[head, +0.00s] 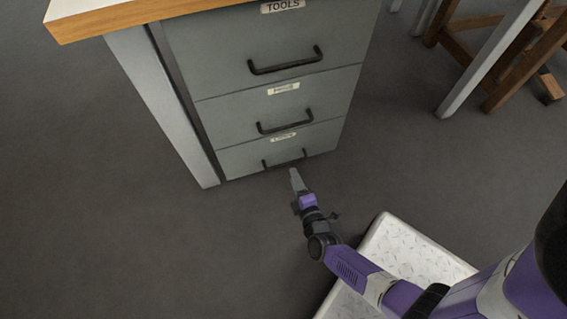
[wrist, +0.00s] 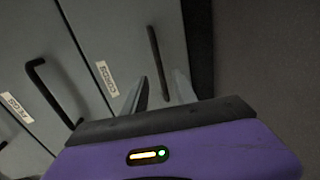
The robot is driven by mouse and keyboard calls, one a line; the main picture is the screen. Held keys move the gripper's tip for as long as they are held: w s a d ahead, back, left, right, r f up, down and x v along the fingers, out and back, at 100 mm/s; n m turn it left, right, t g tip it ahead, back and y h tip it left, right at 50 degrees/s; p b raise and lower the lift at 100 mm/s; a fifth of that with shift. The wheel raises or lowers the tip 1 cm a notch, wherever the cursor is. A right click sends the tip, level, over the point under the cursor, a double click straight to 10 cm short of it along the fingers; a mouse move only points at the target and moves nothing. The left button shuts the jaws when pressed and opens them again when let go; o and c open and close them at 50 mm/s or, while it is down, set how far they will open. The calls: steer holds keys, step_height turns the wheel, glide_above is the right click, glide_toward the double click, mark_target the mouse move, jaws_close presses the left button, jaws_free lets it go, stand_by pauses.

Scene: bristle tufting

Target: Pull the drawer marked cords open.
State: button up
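The cords drawer (head: 245,158) is the lowest of the grey cabinet's drawers, and its front looks flush, so it is shut. Its label (wrist: 107,78) reads CORDS in the wrist view. Its dark bar handle (head: 284,161) also shows in the wrist view (wrist: 155,55). My gripper (head: 294,173) is just in front of this handle, near its right part in the head view. In the wrist view, my gripper (wrist: 160,88) has its two fingers apart, with the lower part of the handle appearing between them. I cannot tell whether they touch it.
A wooden worktop (head: 110,18) overhangs the cabinet. The grey floor (head: 200,250) in front is clear. A wooden trestle (head: 520,65) stands at the right.

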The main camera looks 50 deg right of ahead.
mark_target(288, 162)
steer(key=b+x, duration=0.4)
steer(key=x, duration=0.3)
steer(key=shift+w+d, duration=0.2)
steer(key=shift+w, duration=0.05)
jaws_close()
steer(key=shift+f, duration=0.1)
stand_by(1.1)
